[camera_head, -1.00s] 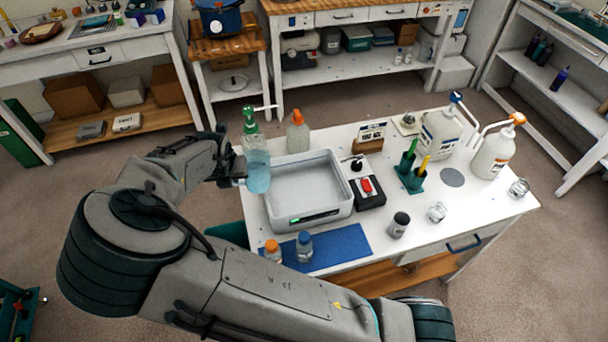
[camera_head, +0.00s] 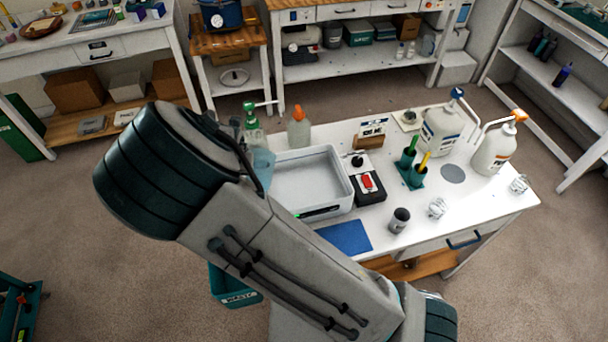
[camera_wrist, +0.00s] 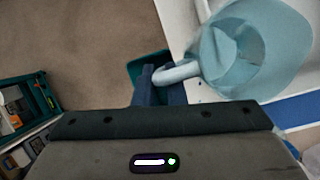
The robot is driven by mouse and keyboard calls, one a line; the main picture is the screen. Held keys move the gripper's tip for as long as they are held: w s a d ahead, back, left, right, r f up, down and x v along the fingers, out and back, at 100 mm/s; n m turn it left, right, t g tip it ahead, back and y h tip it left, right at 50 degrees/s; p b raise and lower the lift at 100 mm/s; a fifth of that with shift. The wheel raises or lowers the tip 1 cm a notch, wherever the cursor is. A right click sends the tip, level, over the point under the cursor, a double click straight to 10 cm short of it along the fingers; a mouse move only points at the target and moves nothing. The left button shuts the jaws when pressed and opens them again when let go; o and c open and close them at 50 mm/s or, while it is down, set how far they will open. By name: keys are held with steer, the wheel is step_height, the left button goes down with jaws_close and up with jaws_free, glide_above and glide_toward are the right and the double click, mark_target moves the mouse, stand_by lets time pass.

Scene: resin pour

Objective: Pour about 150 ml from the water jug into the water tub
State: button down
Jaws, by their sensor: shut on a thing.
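The water jug (camera_wrist: 255,45) is a translucent pale blue vessel, seen from above in the wrist view. My gripper (camera_wrist: 162,85) is shut on its handle. In the head view, a pale blue part of the jug (camera_head: 263,159) shows by the left edge of the table, and my arm hides my gripper. A teal tub (camera_head: 236,290) with a white label stands low beside the table, partly behind my arm; I take it for the water tub. A teal rim (camera_wrist: 148,57) also shows beyond my fingers in the wrist view. The water level in the jug is unclear.
A grey-white tray (camera_head: 345,185), a black box with a red switch (camera_head: 368,186) and a blue mat (camera_head: 345,237) are on the table. A green-topped pump bottle (camera_head: 252,131) and an orange-capped bottle (camera_head: 299,130) stand behind.

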steer(key=shift+w+r, duration=0.15)
steer(key=shift+r, duration=0.3)
steer(key=shift+d+y, duration=0.2)
steer(key=shift+y, duration=0.2)
steer(key=shift+w+d+r+m+g+y, duration=0.15)
steer(key=shift+d+r+y, duration=0.15)
steer(key=shift+r, duration=0.1)
steer(key=shift+w+d+r+m+g+y, duration=0.1)
steer(key=shift+d+r+m+g+y, duration=0.1)
steer(key=shift+d+r, duration=0.15)
steer(key=shift+w+d+r+y, duration=0.15)
steer(key=shift+d+y, duration=0.25)
steer(key=shift+w+d+r+y, duration=0.1)
steer(key=shift+d+r+y, duration=0.05)
steer(key=shift+d+y, duration=0.25)
steer(key=d+r+y, duration=0.1)
steer(key=d+r+m+y, duration=0.1)
steer(key=y, duration=0.1)
steer(key=shift+w+d+r+g+p, duration=0.1)
steer(key=shift+w+g+p, duration=0.25)
steer(key=shift+d, duration=0.1)
